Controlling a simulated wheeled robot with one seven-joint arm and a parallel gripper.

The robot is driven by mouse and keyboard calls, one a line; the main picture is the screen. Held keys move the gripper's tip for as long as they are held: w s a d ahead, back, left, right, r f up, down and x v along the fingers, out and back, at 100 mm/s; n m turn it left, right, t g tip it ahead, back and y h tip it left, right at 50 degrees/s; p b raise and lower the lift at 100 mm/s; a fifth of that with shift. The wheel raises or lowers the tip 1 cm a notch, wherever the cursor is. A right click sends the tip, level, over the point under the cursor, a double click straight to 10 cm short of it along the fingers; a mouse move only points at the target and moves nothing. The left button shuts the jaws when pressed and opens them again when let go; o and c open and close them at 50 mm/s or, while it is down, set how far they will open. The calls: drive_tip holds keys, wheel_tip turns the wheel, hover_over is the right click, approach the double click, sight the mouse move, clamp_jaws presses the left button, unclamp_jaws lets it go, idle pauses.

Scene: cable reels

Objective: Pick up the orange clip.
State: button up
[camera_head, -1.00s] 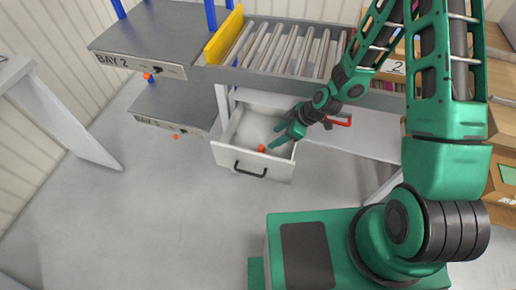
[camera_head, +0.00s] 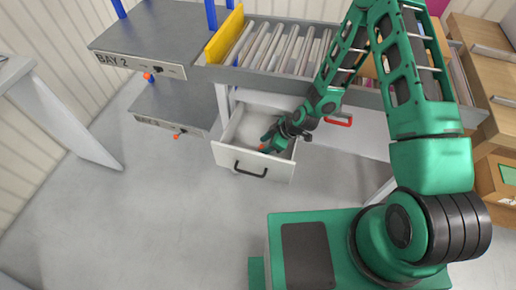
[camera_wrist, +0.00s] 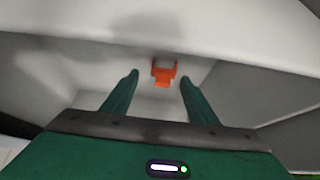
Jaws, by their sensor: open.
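The orange clip (camera_wrist: 164,77) lies on the floor of the open white drawer (camera_head: 229,157). In the wrist view it is just beyond the fingertips, between their lines and a little nearer the right finger. My gripper (camera_wrist: 158,76) is open and empty, with a finger on each side and the clip not gripped. In the head view my gripper (camera_head: 266,143) reaches down inside the drawer, and only a small orange part of the clip (camera_head: 262,147) shows beside it.
The drawer's front wall with a black handle (camera_head: 250,170) and its side walls surround my gripper closely. A roller conveyor (camera_head: 275,48) runs above and behind the drawer. A red handle (camera_head: 339,121) is to the right. Grey shelves (camera_head: 172,103) stand to the left.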

drive_tip(key=shift+x, duration=0.85)
drive_tip(key=c, duration=1.1)
drive_tip(key=shift+r, duration=0.2)
